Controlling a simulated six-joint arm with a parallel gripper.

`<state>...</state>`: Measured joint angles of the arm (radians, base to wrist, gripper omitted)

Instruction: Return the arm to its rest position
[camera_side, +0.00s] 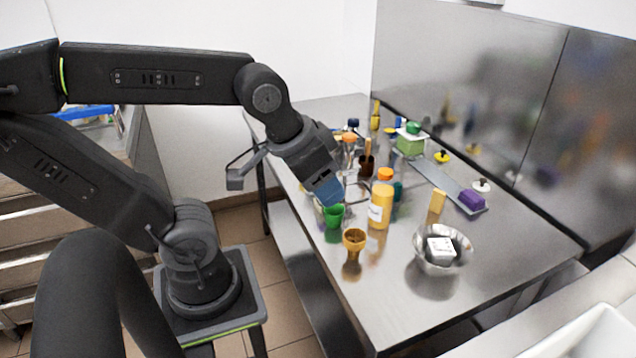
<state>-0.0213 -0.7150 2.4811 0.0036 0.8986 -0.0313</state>
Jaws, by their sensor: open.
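My gripper (328,190) hangs over the left part of the steel table (480,295), tilted downward. Its jaws are open, and I see nothing held between them. A green cup (334,215) stands just below it, and I cannot tell whether the two touch. A yellow bottle with an orange cap (379,205) stands to the right of the gripper. My arm reaches in from the left, bent at the elbow, with its base on a stand beside the table.
An orange-brown cup (354,242) stands in front. A metal bowl (430,262) holds a white box (440,250). A yellow block (437,201), a purple block (472,199) and a green container (410,143) stand farther back, among several bottles. The table's right front is clear.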

